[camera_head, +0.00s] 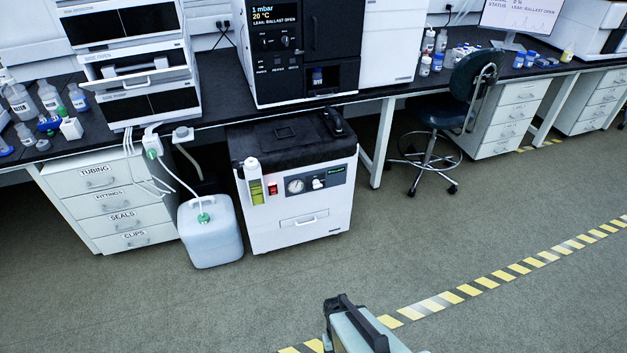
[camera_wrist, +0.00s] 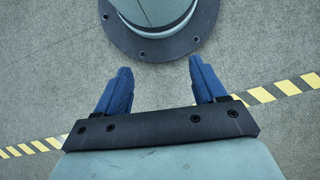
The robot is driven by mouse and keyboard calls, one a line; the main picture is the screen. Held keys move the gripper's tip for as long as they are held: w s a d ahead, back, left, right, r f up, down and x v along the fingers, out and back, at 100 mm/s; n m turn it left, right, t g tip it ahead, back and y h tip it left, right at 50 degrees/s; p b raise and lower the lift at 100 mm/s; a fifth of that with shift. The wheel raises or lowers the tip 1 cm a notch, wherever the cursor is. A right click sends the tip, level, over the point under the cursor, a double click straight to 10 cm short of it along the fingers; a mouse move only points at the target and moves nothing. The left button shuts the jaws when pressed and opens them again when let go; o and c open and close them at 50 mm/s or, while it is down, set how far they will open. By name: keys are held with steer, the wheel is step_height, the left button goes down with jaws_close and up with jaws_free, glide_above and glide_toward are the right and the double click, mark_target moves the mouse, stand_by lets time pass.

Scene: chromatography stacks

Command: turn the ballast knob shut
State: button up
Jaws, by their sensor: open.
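The ballast knob looks to be the small white knob (camera_head: 318,183) on the dark front panel of the white pump unit (camera_head: 300,215) under the bench, beside a round gauge (camera_head: 295,186). Its exact setting is too small to tell. The screen (camera_head: 276,15) above reads "1 mbar, 20 °C, LEAK: BALLAST OPEN". My gripper is open and empty in the wrist view (camera_wrist: 155,88), its two blue fingers apart over bare floor. In the head view my arm shows at the bottom centre, well in front of the pump and apart from it.
A translucent jug (camera_head: 210,235) with tubing stands left of the pump, beside labelled drawers (camera_head: 108,205). A blue chair (camera_head: 450,100) stands to the right. A yellow-striped line (camera_head: 480,285) crosses the open floor. The floor before the pump is clear.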

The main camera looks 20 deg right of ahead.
steer(key=w+d+f+m+t+h, duration=0.1)
steer(key=w+d+f+t, duration=0.15)
steer(key=w+d, duration=0.55)
steer(key=w+d+f+t+h, duration=0.15)
steer(key=w+d+f, duration=0.3)
steer(key=w, duration=0.85)
steer(key=n+t+y, duration=0.2)
steer(key=n+t, duration=0.1)
steer(key=t, duration=1.7)
glide_toward(318, 186)
steer(key=shift+m, duration=0.3)
steer(key=w, duration=0.8)
steer(key=shift+w+a+f, duration=0.1)
steer(key=shift+w+f, duration=0.05)
steer(key=shift+f, duration=0.05)
steer(key=c, duration=1.1)
